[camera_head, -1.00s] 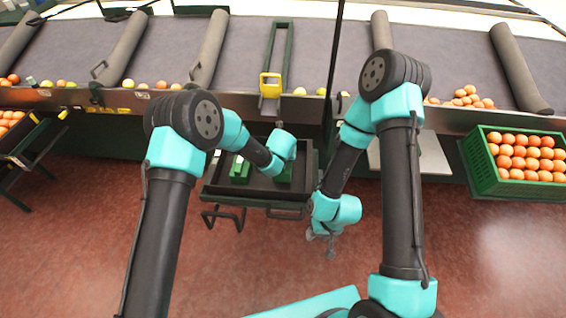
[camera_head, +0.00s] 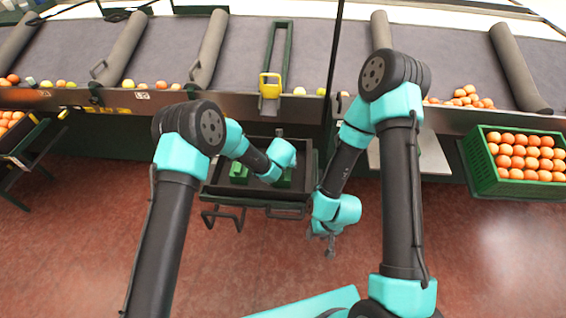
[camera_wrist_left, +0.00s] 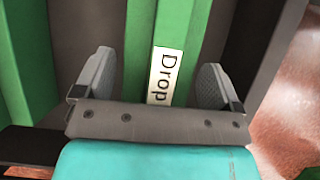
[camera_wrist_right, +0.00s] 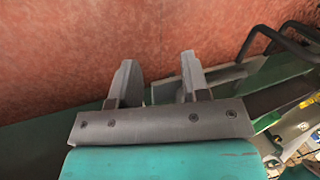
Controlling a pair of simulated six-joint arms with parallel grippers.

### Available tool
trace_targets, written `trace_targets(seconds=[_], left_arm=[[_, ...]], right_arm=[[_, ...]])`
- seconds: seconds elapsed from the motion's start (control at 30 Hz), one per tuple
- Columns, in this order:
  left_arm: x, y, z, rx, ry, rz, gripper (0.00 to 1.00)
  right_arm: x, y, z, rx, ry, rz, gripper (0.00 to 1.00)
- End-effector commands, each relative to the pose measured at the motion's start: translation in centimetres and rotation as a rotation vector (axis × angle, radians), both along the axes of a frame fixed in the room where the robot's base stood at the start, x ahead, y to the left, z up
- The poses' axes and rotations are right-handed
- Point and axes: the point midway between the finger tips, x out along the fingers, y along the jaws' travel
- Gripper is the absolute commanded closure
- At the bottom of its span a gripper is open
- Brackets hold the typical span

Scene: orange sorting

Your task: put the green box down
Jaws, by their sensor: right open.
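The green box (camera_wrist_left: 140,55) bears a white label reading "Drop" in the left wrist view. My left gripper (camera_wrist_left: 158,75) has its fingers wide apart, one on each side of it. A dark gap shows between the left finger and the box. The right finger overlaps the box's edge, and contact there is unclear. In the head view, a green piece (camera_head: 285,182) shows below my left wrist, inside the dark tray (camera_head: 262,196). My left fingertips are hidden there. My right gripper (camera_head: 327,240) is open and empty; it also shows in the right wrist view (camera_wrist_right: 158,80).
Another green piece (camera_head: 239,172) is in the tray's left part. A crate of oranges (camera_head: 480,180) stands at the right. The conveyor (camera_head: 250,60) with loose fruit runs along the back. The red floor (camera_head: 230,270) in front is clear.

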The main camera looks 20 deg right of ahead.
Motion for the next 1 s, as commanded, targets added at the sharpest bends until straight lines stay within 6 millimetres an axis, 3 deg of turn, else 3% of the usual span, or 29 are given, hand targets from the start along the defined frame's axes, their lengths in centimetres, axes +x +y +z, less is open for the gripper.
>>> trace_targets(seconds=[0.1, 0.53, 1.0], left_arm=[[0.0, 0.0, 0.0, 0.0, 0.0, 0.0, 0.0], [-0.3, 0.1, 0.9, 0.0, 0.0, -0.001, 0.0], [-3.7, 1.4, 7.3, -0.001, -0.002, 0.0, 0.0]], right_arm=[[0.0, 0.0, 0.0, 0.0, 0.0, 0.0, 0.57], [0.0, 0.0, 0.0, 0.0, 0.0, 0.0, 0.57], [0.0, 0.0, 0.0, 0.0, 0.0, 0.0, 0.57]])
